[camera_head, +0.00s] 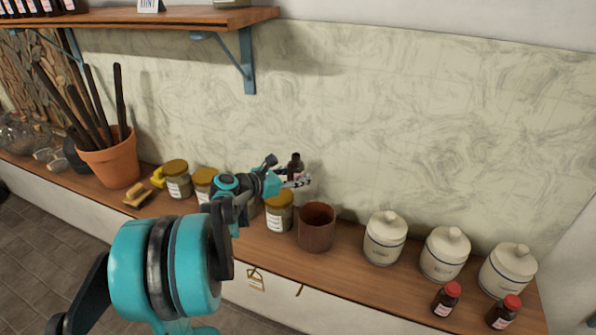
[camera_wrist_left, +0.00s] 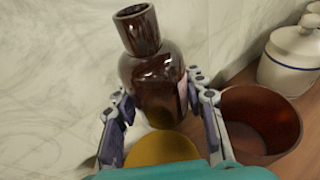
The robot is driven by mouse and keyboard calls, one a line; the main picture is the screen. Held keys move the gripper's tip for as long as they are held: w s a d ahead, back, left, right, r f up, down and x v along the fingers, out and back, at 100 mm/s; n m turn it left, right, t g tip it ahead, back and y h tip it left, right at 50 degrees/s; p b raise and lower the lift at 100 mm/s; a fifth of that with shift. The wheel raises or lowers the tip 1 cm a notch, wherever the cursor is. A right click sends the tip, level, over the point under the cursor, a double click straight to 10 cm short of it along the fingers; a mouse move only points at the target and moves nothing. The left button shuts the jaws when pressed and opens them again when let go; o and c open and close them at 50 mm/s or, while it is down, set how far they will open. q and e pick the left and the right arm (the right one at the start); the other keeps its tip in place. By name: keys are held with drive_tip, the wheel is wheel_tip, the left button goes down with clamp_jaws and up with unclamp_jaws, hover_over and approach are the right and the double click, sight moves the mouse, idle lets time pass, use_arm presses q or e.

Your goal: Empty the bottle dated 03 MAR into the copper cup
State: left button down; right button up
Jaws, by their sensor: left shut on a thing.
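My left gripper (camera_head: 296,180) is shut on a dark brown bottle (camera_head: 295,163) with an open neck and no cap. In the left wrist view the bottle (camera_wrist_left: 155,75) stands nearly upright between the fingers (camera_wrist_left: 158,118); part of a pale label shows at its right side, but the date cannot be read. The copper cup (camera_head: 316,228) stands on the counter just right of and below the bottle. It also shows in the left wrist view (camera_wrist_left: 262,122), close to the right finger, with its mouth open. My right gripper is not in view.
Jars with yellow lids (camera_head: 279,211) stand left of the cup, one under the gripper. White lidded canisters (camera_head: 385,238) stand to the right. Two red-capped bottles (camera_head: 447,299) are at the front right. A terracotta pot (camera_head: 110,160) of dark rods stands left, below a wall shelf (camera_head: 150,20).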

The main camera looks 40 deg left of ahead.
use_arm(q)
drive_tip(key=shift+s+d+f+m+y, duration=0.1)
drive_tip(key=shift+s+d+m+y, duration=0.25)
drive_tip(key=shift+d+m, duration=0.55)
drive_tip(key=shift+a+m+t+y, duration=0.35)
drive_tip(key=shift+a+m+t, duration=0.05)
drive_tip(key=shift+m, duration=0.4)
drive_tip(key=shift+w+a+m+t+y+b, duration=0.2)
drive_tip(key=shift+a+m, duration=0.15)
drive_tip(key=shift+m, duration=0.25)
drive_tip(key=shift+w+a+m+t+y+b, duration=0.1)
drive_tip(key=shift+a+m+y, duration=0.15)
drive_tip(key=shift+m, duration=0.35)
drive_tip(key=shift+a+r+m, duration=0.3)
drive_tip(key=shift+m, duration=0.3)
drive_tip(key=shift+r+m+t+y, duration=0.25)
drive_tip(key=shift+m+t+y, duration=0.1)
drive_tip(key=shift+m, duration=0.25)
drive_tip(key=m, duration=0.1)
drive_tip(key=r+m, duration=0.1)
drive_tip(key=shift+m+t+y, duration=0.3)
drive_tip(key=shift+t, duration=0.05)
drive_tip(key=shift+r+m, duration=0.3)
drive_tip(key=shift+m, duration=0.3)
drive_tip(key=shift+r, duration=0.1)
